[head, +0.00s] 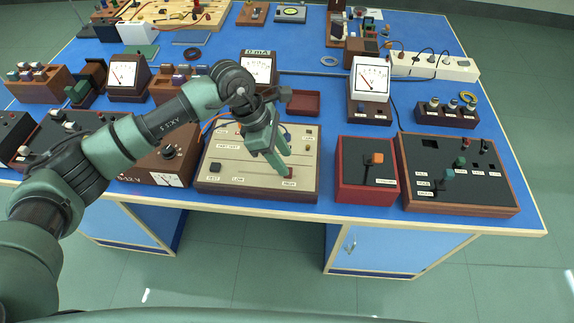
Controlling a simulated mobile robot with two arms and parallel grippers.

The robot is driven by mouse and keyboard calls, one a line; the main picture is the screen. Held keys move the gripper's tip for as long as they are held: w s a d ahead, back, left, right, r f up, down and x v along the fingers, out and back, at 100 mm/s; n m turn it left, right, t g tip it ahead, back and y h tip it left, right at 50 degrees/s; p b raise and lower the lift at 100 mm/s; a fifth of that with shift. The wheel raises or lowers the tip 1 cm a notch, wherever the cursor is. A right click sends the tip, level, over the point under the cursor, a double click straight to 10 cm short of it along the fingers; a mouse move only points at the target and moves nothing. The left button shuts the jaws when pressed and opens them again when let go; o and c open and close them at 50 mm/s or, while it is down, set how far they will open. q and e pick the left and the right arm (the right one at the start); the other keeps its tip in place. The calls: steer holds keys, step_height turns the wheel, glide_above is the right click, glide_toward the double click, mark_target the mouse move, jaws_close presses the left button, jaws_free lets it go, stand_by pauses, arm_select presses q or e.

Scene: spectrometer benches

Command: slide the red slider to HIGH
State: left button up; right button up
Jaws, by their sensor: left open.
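The beige panel (225,160) in a wooden frame stands at the front middle of the blue bench. It has a long slot and several small labels along its front edge, too small to read surely. A small red piece (291,172), which looks like the red slider, shows at the right part of the slot, just above the rightmost label. My left gripper (284,170) points down over this part of the panel, with its fingertips right at the red piece. It is open, but I cannot tell whether it touches the red piece. The gripper hides part of the panel. My right gripper is not in view.
A red box with an orange knob (376,158) stands right of the panel, and a dark control box (470,190) beyond it. A brown box with a dial (150,165) is close on the left. Meters and a power strip (432,66) stand farther back.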

mark_target(277, 175)
arm_select(q)
steer(key=v, duration=0.4)
steer(key=shift+b, duration=0.3)
steer(key=shift+d, duration=0.1)
